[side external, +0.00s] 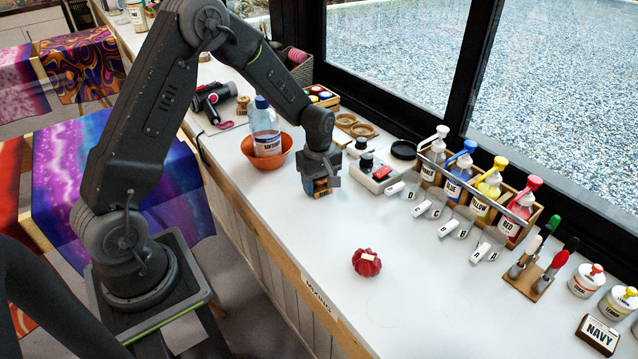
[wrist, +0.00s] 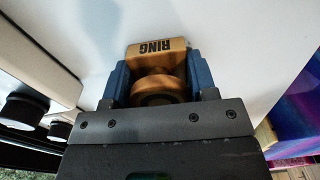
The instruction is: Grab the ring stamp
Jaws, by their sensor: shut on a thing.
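The ring stamp (wrist: 157,68) is a wooden stamp with the word RING on its end and a round wooden part below it. In the wrist view it sits between the two blue fingers of my gripper (wrist: 159,82), which is shut on it. In the side external view my gripper (side external: 321,186) points down over the white counter (side external: 290,220), with a small brown part of the stamp (side external: 321,191) showing at its tip. I cannot tell whether the stamp touches the counter.
An orange bowl (side external: 276,160) with a bottle (side external: 265,128) stands left of my gripper. A white device with knobs (side external: 377,174) is close on the right. Several labelled scoops (side external: 429,210) and a red tied bundle (side external: 366,263) lie farther right.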

